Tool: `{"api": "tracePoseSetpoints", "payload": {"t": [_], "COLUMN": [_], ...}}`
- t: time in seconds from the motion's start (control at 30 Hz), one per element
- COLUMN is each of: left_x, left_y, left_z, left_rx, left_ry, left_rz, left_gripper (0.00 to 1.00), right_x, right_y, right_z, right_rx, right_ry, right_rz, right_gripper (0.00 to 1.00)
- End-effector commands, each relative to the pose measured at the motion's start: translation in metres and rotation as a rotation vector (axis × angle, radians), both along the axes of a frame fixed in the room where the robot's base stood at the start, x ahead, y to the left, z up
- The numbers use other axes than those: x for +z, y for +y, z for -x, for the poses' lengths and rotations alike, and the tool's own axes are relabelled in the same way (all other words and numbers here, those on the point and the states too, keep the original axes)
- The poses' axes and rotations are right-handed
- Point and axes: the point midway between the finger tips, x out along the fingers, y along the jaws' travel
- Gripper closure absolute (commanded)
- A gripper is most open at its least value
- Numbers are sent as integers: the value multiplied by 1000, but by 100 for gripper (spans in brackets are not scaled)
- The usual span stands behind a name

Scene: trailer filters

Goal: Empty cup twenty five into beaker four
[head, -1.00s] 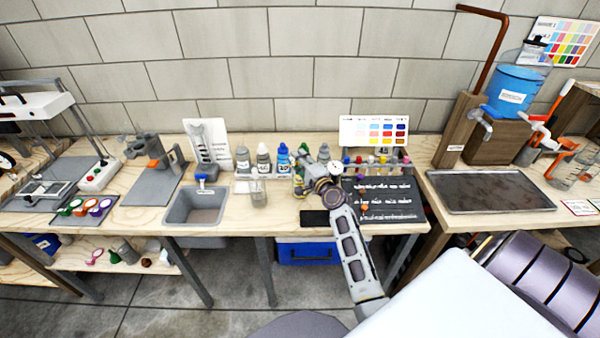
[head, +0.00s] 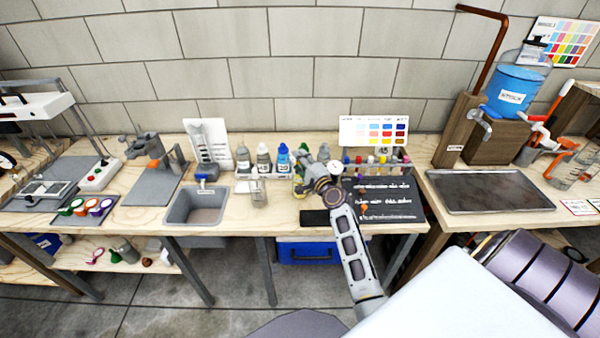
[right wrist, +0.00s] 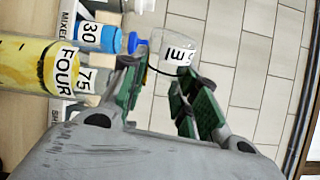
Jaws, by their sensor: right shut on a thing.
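My right gripper (right wrist: 160,85) is shut on a clear cup (right wrist: 172,55); its label is only partly readable, with a 5 and "m" showing. The cup looks empty or holds clear liquid; I cannot tell which. Beaker four (right wrist: 20,65), labelled FOUR and holding yellow liquid, is left of the fingers in the right wrist view, apart from the cup there. In the head view the right gripper (head: 303,168) is over the middle bench, beside the bottles. There the wrist hides most of the beaker, and the cup is hard to make out. My left gripper is not in view.
A blue-capped bottle (head: 282,161) and grey bottles stand behind the gripper. A clear vessel (head: 258,193) stands beside the sink (head: 196,206). A rack of coloured vials (head: 377,164) and a black written board (head: 385,200) are right of the wrist.

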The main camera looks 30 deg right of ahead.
Motion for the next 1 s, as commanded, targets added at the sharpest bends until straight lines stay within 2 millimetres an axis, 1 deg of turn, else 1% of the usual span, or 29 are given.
{"api": "tracePoseSetpoints", "payload": {"t": [1.0], "left_x": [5], "left_y": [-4], "left_z": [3], "left_rx": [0], "left_ry": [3], "left_rz": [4], "left_gripper": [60], "right_x": [0], "right_y": [-2], "right_z": [0], "right_rx": [0], "right_ry": [-4], "right_rz": [-80], "right_gripper": [93]}}
